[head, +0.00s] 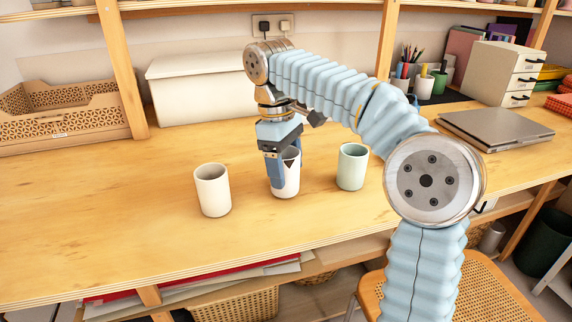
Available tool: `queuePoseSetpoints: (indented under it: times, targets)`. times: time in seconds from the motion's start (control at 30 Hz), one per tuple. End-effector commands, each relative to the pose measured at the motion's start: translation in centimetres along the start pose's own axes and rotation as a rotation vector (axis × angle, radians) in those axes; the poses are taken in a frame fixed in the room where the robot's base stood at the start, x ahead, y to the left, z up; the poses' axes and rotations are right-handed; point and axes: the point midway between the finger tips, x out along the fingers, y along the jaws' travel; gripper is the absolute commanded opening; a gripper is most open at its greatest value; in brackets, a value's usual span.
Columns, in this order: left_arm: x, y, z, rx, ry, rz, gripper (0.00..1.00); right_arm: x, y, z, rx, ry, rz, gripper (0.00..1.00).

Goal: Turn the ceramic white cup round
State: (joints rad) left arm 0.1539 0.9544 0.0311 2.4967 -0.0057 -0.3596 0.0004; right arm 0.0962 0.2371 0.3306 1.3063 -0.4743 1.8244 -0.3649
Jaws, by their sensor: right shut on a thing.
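The white cup (291,183) stands upright on the wooden table, with a dark triangular mark near its rim. My right gripper (277,168) comes down on it from above and is shut on its wall. One blue finger covers the cup's left front side; the other finger is mostly hidden. The cup's base appears to be on or very near the table top. My left gripper is not in view.
A cream cup (212,190) stands to the left and a pale green cup (352,167) to the right, both apart from the gripped cup. A white box (205,92) and wooden crate (62,118) stand behind. A laptop (495,130) lies right. The table's left front is clear.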

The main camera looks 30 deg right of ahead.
Motion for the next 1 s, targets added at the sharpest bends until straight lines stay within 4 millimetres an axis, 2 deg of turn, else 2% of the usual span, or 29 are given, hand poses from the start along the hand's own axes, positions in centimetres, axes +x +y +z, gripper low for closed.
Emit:
queuePoseSetpoints:
  times: [0.37,0.4,0.6,0.83,1.0]
  targets:
    - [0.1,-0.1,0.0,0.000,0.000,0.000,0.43,0.3,0.0,-0.1,0.001,0.001,0.000,0.33]
    - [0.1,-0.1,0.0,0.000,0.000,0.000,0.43,0.3,0.0,-0.1,0.001,0.001,0.000,0.72]
    - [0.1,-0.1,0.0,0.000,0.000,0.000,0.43,0.3,0.0,-0.1,0.001,0.001,0.000,1.00]
    - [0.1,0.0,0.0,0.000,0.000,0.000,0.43,0.2,0.0,0.0,0.001,0.000,0.000,1.00]
    - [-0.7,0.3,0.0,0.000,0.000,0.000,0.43,-1.6,-0.7,0.8,0.001,0.001,0.000,1.00]
